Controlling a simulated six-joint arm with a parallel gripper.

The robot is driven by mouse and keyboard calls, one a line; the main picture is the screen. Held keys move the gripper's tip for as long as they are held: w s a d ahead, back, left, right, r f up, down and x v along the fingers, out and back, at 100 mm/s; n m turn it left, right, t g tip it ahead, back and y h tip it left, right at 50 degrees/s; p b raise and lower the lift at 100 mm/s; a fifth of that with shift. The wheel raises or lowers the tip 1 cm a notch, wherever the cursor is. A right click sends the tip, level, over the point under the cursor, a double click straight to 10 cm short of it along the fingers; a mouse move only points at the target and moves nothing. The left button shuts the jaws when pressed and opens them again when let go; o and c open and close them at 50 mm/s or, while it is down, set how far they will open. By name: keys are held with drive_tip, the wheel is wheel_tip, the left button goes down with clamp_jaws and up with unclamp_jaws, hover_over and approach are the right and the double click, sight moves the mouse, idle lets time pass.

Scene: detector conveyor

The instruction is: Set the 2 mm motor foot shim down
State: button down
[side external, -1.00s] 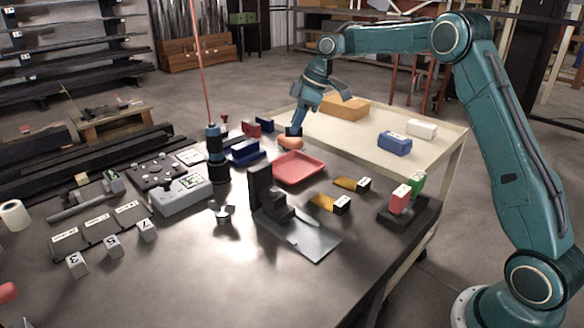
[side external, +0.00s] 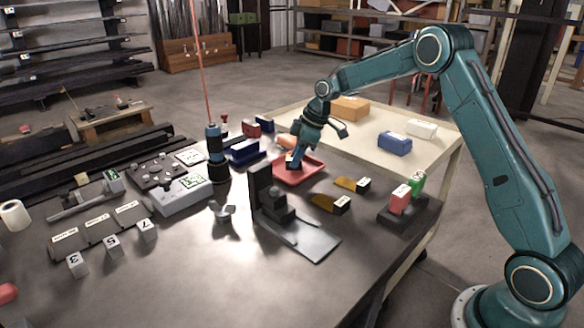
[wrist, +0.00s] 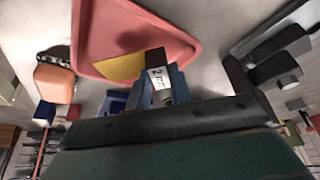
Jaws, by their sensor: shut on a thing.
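The 2 mm motor foot shim has a thin brass-yellow plate (wrist: 120,67) and a dark block with a white "2 mm" label (wrist: 157,77) in the wrist view. My gripper (wrist: 165,88) is shut on the block end. In the side view my gripper (side external: 292,164) points down over the red tray (side external: 314,172), and its fingers largely hide the shim there. The tray also fills the upper left of the wrist view (wrist: 175,40), with the shim's plate over its near edge. I cannot tell whether the shim touches the tray.
Two similar brass shims with dark blocks (side external: 341,203) (side external: 363,184) lie right of the tray. A dark upright fixture (side external: 259,186) stands in front of it. An orange rounded object (side external: 286,141) and a blue holder (side external: 245,151) are behind and left. Bare tabletop lies at the front.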

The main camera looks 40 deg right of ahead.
drive_tip(key=shift+f, duration=1.2)
drive_tip(key=shift+f, duration=0.15)
drive_tip(key=c, duration=1.3)
unclamp_jaws()
drive_tip(key=shift+o, duration=0.2)
drive_tip(key=v, duration=1.2)
drive_tip(key=shift+r, duration=0.2)
drive_tip(key=shift+a, duration=0.1)
